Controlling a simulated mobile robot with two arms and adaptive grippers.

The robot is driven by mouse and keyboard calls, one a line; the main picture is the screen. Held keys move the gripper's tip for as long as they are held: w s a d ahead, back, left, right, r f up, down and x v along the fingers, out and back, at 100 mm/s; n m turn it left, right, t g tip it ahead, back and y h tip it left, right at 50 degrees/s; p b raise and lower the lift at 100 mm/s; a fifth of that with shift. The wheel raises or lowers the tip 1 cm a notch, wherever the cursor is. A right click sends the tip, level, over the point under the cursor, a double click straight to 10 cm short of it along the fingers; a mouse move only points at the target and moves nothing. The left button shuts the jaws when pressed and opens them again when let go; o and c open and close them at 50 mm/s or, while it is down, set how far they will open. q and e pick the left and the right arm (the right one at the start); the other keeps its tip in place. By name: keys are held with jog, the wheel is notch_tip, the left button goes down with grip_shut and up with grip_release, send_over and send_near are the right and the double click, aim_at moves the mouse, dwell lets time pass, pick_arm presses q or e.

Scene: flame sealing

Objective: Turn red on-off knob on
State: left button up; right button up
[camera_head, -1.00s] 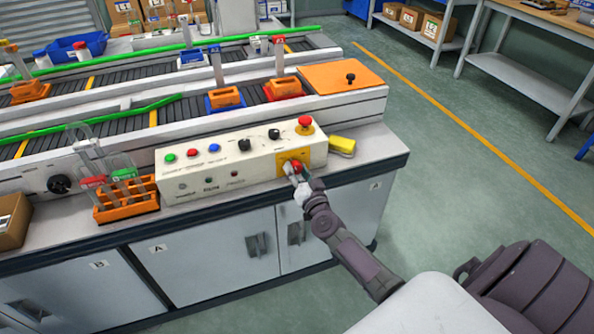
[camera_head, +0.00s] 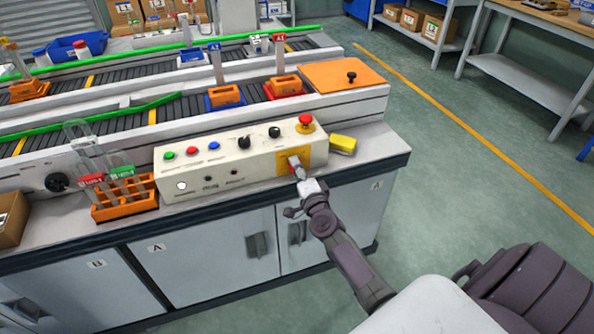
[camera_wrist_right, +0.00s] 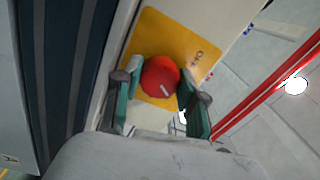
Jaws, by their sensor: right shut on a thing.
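The red on-off knob (camera_wrist_right: 160,77) sits on a yellow plate (camera_wrist_right: 178,38) on the front of the control box. My left gripper is not in view.
A red emergency button (camera_head: 305,121) stands on top of the box, with a yellow block (camera_head: 342,144) to its right. An orange rack (camera_head: 125,208) with tubes stands left of the box. Conveyors run behind. The floor to the right is open.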

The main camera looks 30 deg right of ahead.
jog(key=shift+m, duration=1.1)
jog(key=o, duration=1.1)
jog(key=shift+o, duration=0.2)
jog(key=shift+s, duration=0.1)
jog(key=v, duration=1.1)
jog(key=shift+s+a, duration=0.2)
jog(key=shift+s, duration=0.2)
